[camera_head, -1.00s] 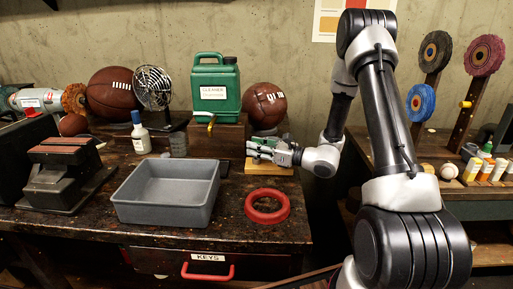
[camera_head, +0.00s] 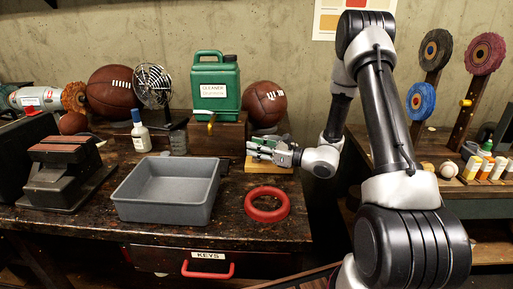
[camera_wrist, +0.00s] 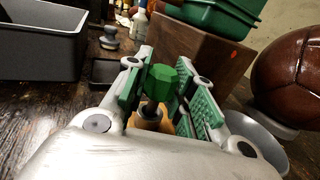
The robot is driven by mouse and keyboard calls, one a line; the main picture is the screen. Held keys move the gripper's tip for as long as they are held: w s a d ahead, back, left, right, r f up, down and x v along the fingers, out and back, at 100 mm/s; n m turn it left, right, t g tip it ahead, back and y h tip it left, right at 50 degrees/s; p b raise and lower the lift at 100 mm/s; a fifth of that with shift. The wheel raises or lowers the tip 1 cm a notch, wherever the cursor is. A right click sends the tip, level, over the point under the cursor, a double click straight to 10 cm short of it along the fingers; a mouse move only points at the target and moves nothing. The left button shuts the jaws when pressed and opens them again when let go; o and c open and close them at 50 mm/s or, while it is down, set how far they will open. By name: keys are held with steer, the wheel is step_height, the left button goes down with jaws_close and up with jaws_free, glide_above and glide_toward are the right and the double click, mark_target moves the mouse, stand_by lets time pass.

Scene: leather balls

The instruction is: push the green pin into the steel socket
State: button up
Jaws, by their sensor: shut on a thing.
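My gripper (camera_head: 262,149) is low over a small wooden board (camera_head: 266,168) at the right end of the workbench. In the wrist view, the green pin (camera_wrist: 161,80) shows its faceted head between the green finger pads, and my gripper is shut on it. A dark round part (camera_wrist: 151,108) shows just below the head, above tan wood. I cannot tell whether this is the pin's shank or the steel socket. The fingers hide the pin's lower end and how far it sits in the socket. In the head view, the pin cannot be made out from the fingers.
A wooden block (camera_head: 216,137) with a green cleaner jug (camera_head: 214,88) stands close behind-left of my gripper, and a brown leather ball (camera_head: 266,105) is behind it. A red ring (camera_head: 267,216) and a grey tray (camera_head: 125,202) lie in front and to the left.

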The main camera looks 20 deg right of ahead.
steer(key=shift+f, duration=0.35)
steer(key=o, duration=1)
steer(key=shift+o, duration=0.2)
steer(key=shift+d, duration=0.1)
steer(key=v, duration=1.1)
steer(key=shift+s+d, duration=0.25)
steer(key=shift+s, duration=0.1)
